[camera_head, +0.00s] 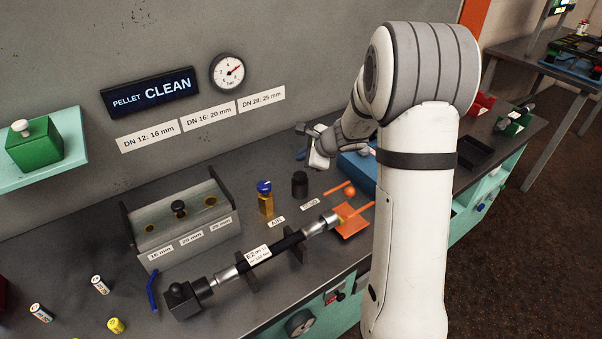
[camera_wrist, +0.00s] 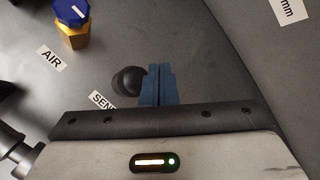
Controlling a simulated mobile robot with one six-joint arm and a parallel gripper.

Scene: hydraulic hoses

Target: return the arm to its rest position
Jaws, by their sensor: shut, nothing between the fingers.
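My arm (camera_head: 418,210) rises at the right of the head view and bends over at the top, with the forearm reaching away behind it. My gripper (camera_head: 301,154) is small in the head view, above the back of the bench near the wall. In the wrist view my gripper (camera_wrist: 158,84) shows its blue fingers together, with nothing between them. A black round knob (camera_wrist: 128,81) lies behind the fingers in that view, apparently below them. Part of my forearm is hidden behind the upper arm.
The bench holds a brass valve with a blue cap (camera_head: 265,198), a black cylinder (camera_head: 299,184), a hose (camera_head: 272,247) on supports, and a grey block with holes (camera_head: 183,222). A blue box (camera_head: 356,163) is near my arm. The wall (camera_head: 300,60) stands close behind the gripper.

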